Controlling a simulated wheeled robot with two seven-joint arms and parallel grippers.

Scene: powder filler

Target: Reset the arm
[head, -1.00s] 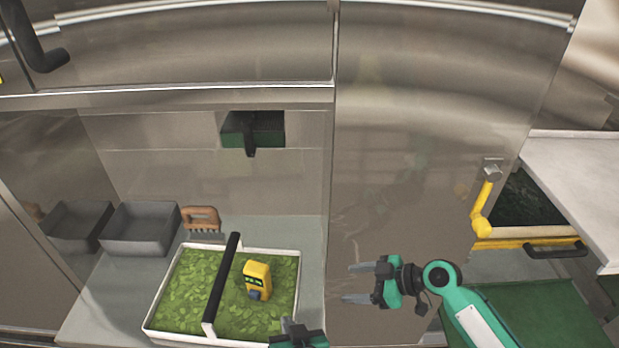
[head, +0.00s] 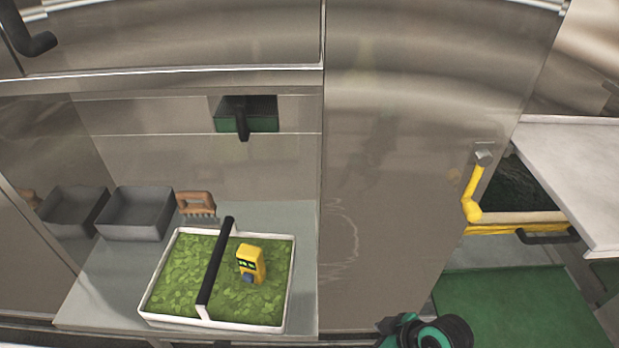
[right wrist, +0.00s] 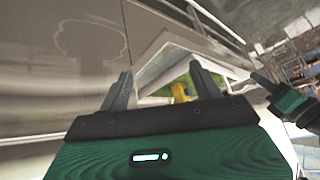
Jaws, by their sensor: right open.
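My right arm (head: 428,332) shows only as a small green and black part at the bottom edge of the head view. In the right wrist view my right gripper (right wrist: 160,72) is open, with two dark fingers apart and nothing between them. What appears to be my left gripper (right wrist: 285,100) is at the right of that view, and its jaws are unclear. A white tray (head: 290,275) of green leaves stands on the counter with a black handle bar (head: 214,268) across it. A yellow device (head: 251,262) rests on the leaves.
A green and black fixture (head: 247,115) is on the back wall. A steel panel (head: 395,170) stands to the right, beside a yellow handle (head: 472,200) and white worktop (head: 580,175).

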